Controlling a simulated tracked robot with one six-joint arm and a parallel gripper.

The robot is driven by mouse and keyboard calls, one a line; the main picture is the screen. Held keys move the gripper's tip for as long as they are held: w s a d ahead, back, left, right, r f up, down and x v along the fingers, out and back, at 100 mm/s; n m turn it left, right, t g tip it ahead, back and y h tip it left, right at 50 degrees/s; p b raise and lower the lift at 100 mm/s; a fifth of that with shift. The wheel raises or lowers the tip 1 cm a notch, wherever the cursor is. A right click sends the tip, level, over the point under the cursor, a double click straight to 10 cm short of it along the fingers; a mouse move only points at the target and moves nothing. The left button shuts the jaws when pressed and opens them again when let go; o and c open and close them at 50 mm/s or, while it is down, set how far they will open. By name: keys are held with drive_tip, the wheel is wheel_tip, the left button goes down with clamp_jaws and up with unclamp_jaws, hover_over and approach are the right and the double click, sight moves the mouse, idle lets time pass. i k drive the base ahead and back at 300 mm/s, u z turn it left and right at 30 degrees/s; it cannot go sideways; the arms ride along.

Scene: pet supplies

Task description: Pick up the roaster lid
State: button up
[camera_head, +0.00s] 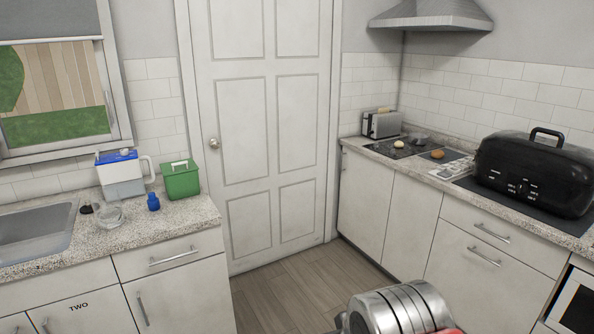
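A black roaster (515,185) stands on the right-hand counter, near the right edge of the view. Its domed black roaster lid (540,150) sits on top and has a raised black handle (546,133). White markings show on the roaster's front. A silver, rounded part of my arm with a bit of red shows at the bottom edge, in front of the right cabinets and well short of the roaster. My gripper's fingers are not in view.
A toaster (381,124) and a hob (400,146) with small food items stand left of the roaster. A range hood (432,16) hangs above. The left counter holds a sink (35,232), a green box (181,180) and a white-and-blue jug (122,175). Floor (300,290) between counters is clear.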

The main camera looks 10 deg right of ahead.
sight(570, 162)
drive_tip(key=z, duration=0.25)
drive_tip(key=i, duration=0.75)
drive_tip(key=z, duration=0.65)
drive_tip(key=i, duration=0.75)
drive_tip(key=z, duration=0.8)
drive_tip(key=i, duration=0.75)
drive_tip(key=z, duration=0.55)
drive_tip(key=i, duration=0.9)
drive_tip(key=z, duration=0.2)
